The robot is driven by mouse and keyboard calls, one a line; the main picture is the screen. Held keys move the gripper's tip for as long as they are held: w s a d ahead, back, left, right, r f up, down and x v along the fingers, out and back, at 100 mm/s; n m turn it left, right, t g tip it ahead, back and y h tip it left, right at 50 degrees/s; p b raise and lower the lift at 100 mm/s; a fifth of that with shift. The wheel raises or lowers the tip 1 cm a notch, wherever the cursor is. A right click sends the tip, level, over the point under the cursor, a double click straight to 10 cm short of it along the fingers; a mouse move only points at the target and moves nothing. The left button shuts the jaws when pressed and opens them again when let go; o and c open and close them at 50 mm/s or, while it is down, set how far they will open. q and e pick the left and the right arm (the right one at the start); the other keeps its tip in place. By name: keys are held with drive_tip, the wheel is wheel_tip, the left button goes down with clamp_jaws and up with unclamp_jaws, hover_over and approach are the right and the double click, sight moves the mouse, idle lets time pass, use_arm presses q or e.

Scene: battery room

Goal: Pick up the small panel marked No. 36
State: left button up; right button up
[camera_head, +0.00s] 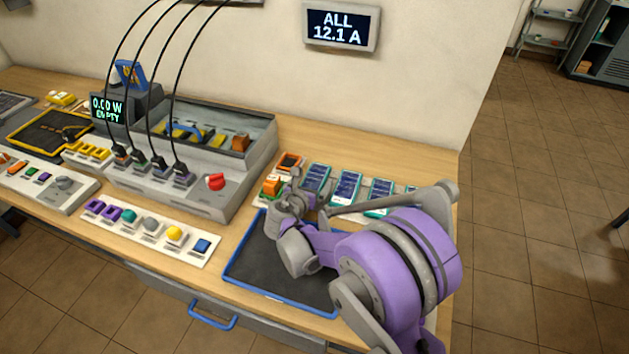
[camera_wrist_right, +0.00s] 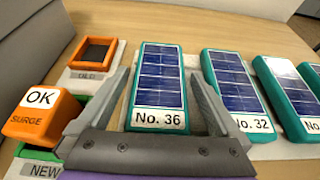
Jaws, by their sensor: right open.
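The small panel marked No. 36 (camera_wrist_right: 158,88) is a blue solar panel in a teal frame with a white label. In the right wrist view it lies between the two fingers of my right gripper (camera_wrist_right: 158,98), which is open; I cannot tell whether the fingers touch it. In the head view the panel (camera_head: 316,178) is the leftmost of the row on the bench, just beyond my right gripper (camera_head: 296,186). My left gripper is not in view.
Panel No. 32 (camera_wrist_right: 237,88) and more panels stand to the right. An orange block marked OK and SURGE (camera_wrist_right: 42,114) and an orange frame by an OLD label (camera_wrist_right: 95,53) are left. A dark blue-edged mat (camera_head: 262,268) lies in front.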

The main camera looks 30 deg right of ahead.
drive_tip(key=shift+c, duration=0.2)
drive_tip(key=c, duration=1.3)
